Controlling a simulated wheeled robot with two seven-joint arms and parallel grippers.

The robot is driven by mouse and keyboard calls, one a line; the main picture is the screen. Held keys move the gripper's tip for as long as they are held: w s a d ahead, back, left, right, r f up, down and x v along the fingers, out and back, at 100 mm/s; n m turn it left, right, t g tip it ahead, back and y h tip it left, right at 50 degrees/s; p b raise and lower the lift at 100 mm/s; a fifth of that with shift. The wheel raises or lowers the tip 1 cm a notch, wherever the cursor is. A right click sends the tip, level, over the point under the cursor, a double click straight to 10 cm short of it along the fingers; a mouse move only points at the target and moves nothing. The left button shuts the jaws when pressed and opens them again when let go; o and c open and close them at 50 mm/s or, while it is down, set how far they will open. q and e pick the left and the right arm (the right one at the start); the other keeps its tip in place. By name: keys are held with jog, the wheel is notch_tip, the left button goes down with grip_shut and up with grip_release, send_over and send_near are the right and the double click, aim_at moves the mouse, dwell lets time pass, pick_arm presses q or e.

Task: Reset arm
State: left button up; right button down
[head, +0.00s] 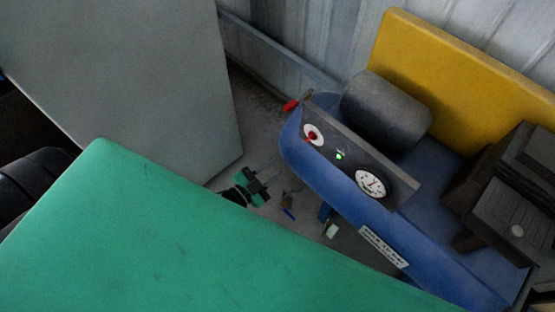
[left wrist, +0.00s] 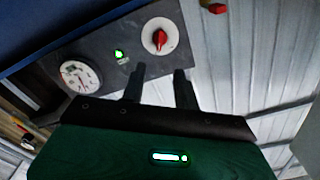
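My left gripper (head: 272,171) shows in the head view as a small green and black hand in front of the left end of a blue machine (head: 355,215). In the left wrist view its two dark fingers (left wrist: 160,72) stand apart with nothing between them. Past the fingertips is the machine's dark control panel (head: 335,155), with a red knob on a white dial (head: 313,135), a lit green lamp (head: 339,156) and a round gauge (head: 371,184). The fingers appear apart from the panel. My right gripper is in neither view.
A red-ended lever (head: 291,105) sticks out at the machine's left end. A dark cylinder (head: 385,110) and a yellow panel (head: 465,75) are behind the control panel. A corrugated metal wall (head: 300,35) closes the back. Grey floor (head: 262,125) shows left of the machine.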

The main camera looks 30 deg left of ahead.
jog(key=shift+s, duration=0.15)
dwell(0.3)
